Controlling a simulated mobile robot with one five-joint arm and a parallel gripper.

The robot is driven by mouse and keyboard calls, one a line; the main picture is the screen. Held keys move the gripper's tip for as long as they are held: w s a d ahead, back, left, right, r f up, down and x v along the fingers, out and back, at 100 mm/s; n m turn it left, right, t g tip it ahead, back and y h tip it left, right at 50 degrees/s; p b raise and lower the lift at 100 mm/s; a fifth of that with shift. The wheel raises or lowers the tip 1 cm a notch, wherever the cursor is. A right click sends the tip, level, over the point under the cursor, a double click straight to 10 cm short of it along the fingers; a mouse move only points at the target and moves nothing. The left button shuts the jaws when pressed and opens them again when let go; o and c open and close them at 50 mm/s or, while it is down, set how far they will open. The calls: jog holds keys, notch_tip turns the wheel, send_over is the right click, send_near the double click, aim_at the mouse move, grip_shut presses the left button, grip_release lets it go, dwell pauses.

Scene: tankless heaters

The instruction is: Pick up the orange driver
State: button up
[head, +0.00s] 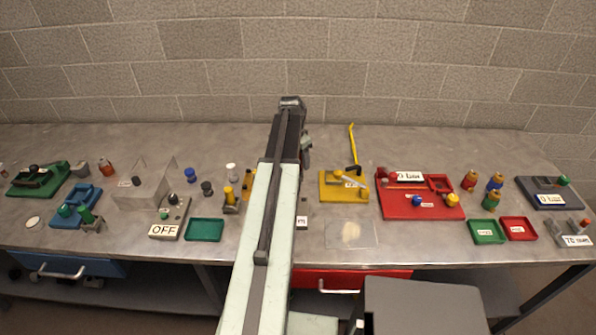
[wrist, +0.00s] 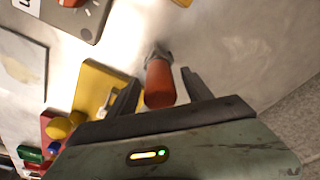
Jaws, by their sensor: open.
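An orange-red cylindrical handle with a grey metal end, which looks like the orange driver (wrist: 159,88), shows in the wrist view. It lies between the two dark fingers of my gripper (wrist: 160,76). The fingers are apart, with a visible gap on each side of the handle. I cannot tell how far above or below the fingertips the handle is. In the head view my arm covers the middle of the bench, and the driver is not visible there.
A yellow plate (head: 335,194) and red board (head: 395,210) stand right of my arm. A yellow bent tool (head: 352,145) is behind the plate. A green tray (head: 204,230) and small yellow-topped items (head: 230,198) are to the left. The back wall bounds the bench.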

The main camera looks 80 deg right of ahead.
grip_shut()
jog(key=shift+r, duration=0.1)
notch_tip(320, 180, up, 10)
jog(key=p, duration=1)
jog(key=shift+r+p, duration=0.1)
jog(key=shift+p, duration=0.25)
jog(key=s+a+r+m+y+p, duration=0.1)
jog(key=a+r+m+p, duration=0.2)
jog(key=a+m, duration=0.6)
jog(key=shift+s+a+r+g, duration=0.2)
jog(key=shift+s+a+g, duration=0.1)
jog(key=shift+a, duration=0.65)
